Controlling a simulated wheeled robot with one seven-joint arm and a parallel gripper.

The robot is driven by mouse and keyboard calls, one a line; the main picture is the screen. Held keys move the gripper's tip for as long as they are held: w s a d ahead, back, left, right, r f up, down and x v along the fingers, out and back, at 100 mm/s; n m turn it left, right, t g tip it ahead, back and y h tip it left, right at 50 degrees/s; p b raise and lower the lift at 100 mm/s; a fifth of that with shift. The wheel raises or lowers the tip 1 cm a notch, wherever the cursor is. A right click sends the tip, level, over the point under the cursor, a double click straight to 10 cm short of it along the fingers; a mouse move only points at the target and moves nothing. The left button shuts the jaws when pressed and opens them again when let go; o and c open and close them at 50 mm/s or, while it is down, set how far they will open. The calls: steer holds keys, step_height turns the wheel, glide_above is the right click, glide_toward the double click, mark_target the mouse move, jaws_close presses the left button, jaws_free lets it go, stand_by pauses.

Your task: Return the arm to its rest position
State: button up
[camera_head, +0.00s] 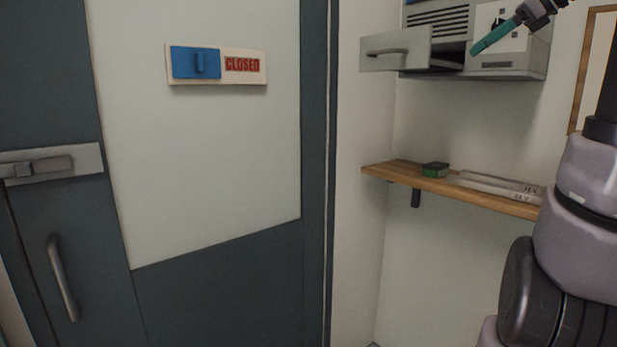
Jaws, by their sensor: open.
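My arm (585,200) stands at the right edge of the head view, grey with dark joints, and runs up out of the top of the picture. The end of my gripper (492,38) shows at the top right as a teal finger on a dark mount, pointing down and left. It is in front of a grey wall unit (515,62) in the picture; I cannot tell whether they touch. The gripper is open, and I see nothing held in it. The upper part of the gripper and wrist is cut off by the frame.
The wall unit's drawer (395,52) is pulled out. Below, a wooden shelf (400,173) carries a green and black block (435,170) and flat pale items (495,187). On the left is a dark door (220,290) with a blue slider sign (197,63) reading CLOSED.

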steer(key=s+a+f+n+h, duration=0.2)
steer(key=s+a+f+n, duration=0.4)
steer(key=s+f+n, duration=0.2)
steer(key=s+a+f+n+g+h, duration=0.1)
steer(key=s+a+f+n+h, duration=0.2)
steer(key=s+a+f+n, duration=0.4)
step_height(320, 180, down, 4)
steer(key=n, duration=0.4)
steer(key=shift+s+a, duration=0.3)
steer(key=shift+s, duration=0.05)
